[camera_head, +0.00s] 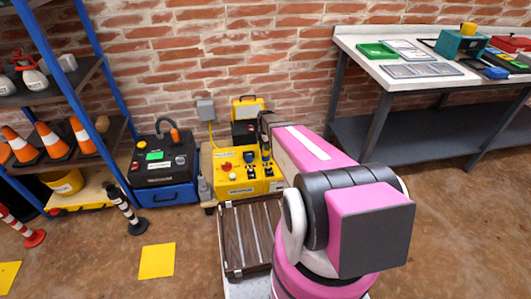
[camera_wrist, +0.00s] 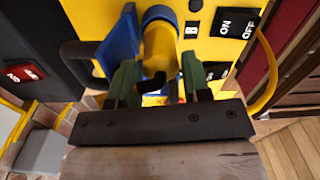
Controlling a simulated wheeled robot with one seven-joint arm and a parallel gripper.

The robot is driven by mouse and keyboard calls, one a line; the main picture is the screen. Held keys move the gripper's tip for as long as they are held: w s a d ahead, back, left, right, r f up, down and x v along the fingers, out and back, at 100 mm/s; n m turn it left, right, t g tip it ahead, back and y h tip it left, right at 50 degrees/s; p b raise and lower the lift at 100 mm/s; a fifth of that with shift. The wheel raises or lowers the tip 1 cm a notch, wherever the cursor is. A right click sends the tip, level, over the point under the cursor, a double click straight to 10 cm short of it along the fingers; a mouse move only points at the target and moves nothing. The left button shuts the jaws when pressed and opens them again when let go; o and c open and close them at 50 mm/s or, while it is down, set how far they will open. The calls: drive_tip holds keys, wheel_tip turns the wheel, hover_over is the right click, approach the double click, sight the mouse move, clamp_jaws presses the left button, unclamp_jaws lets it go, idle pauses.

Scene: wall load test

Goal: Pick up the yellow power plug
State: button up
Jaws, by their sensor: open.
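In the wrist view the yellow power plug (camera_wrist: 160,45) is a rounded yellow body with a blue collar at its top, against a yellow panel (camera_wrist: 205,30) marked "B" and "ON OFF". My gripper (camera_wrist: 160,85) is open, its two green-and-dark fingers left and right of the plug; I cannot tell whether they touch it. A short dark curved piece hangs below the plug between the fingers. A blue part stands just left of the plug. In the head view the yellow machine (camera_head: 235,186) is behind my pink arm, and the plug is not clearly distinguishable.
A yellow cable (camera_wrist: 268,75) loops at the right of the wrist view. A grey wall box (camera_head: 205,110) has a cable running down to the machine. A black and blue unit (camera_head: 165,170) stands left, a slatted crate (camera_head: 245,240) in front, a workbench (camera_head: 400,75) right.

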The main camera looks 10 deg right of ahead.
wheel_tip(320, 180, down, 2)
drive_tip(key=shift+f, duration=0.2)
drive_tip(key=c, duration=0.6)
drive_tip(key=shift+r, duration=0.1)
drive_tip(key=shift+r, duration=0.5)
drive_tip(key=r, duration=0.3)
drive_tip(key=shift+s+a+r, duration=0.25)
drive_tip(key=shift+a+r, duration=0.05)
drive_tip(key=s+a+r, duration=0.5)
drive_tip(key=a+r, duration=0.1)
drive_tip(key=a, duration=0.3)
drive_tip(key=shift+a+r, duration=0.2)
drive_tip(key=shift+a, duration=0.2)
drive_tip(key=shift+d, duration=0.1)
